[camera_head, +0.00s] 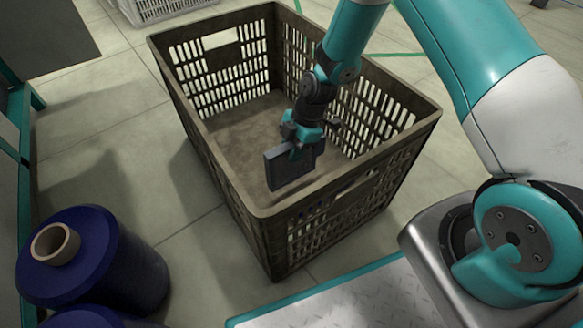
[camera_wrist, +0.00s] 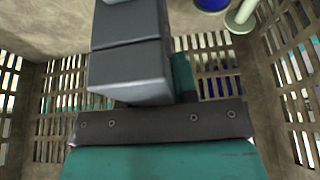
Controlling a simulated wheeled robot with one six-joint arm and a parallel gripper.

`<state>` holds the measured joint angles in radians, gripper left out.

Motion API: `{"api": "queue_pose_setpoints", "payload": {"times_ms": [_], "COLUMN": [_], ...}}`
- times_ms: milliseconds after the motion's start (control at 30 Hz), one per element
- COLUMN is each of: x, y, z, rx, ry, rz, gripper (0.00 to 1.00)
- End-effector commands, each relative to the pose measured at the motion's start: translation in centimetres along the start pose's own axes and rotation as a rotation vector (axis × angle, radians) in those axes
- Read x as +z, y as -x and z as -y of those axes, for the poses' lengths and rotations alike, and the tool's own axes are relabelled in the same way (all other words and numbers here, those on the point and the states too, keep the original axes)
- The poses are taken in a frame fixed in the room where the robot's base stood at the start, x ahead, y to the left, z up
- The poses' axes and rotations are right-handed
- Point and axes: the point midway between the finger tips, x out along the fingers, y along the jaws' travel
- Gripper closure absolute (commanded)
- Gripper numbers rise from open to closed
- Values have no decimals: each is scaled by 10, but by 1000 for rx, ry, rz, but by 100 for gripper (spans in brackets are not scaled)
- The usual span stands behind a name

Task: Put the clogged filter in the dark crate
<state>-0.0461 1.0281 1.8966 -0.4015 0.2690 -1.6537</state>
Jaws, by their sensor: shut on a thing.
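The dark crate (camera_head: 262,235) is a brown-black slatted plastic box, open at the top, standing on the tiled floor in the middle of the head view. Its slotted walls (camera_wrist: 60,115) also surround the wrist view. My gripper (camera_head: 303,146) points down inside the crate's opening and is shut on a flat dark grey block, the filter (camera_head: 288,170). The filter hangs near the front wall, and its gap to the crate floor is hard to judge. In the wrist view the filter (camera_wrist: 130,65) shows as a grey block ahead of the gripper. One teal finger is partly hidden behind it.
Dark blue spools, one with a tan core (camera_head: 56,244), stand at the lower left. A blue thing (camera_wrist: 212,4) and a pale rod-like thing (camera_wrist: 240,16) show at the wrist view's top. A light crate (camera_head: 165,8) stands at the back.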

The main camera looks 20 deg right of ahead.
Motion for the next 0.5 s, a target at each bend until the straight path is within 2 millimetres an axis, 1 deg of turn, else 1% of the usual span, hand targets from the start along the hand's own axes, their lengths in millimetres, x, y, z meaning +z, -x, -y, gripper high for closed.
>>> {"api": "queue_pose_setpoints", "payload": {"times_ms": [167, 300, 367, 500], "x": [6, 15, 18, 18], "y": [-14, -36, -44, -44], "z": [0, 0, 0, 0], "rx": [0, -1, 0, 2], "ry": [0, -1, -1, 0], "rz": [0, 0, 0, 0], "gripper": [100, 100, 100, 100]}}
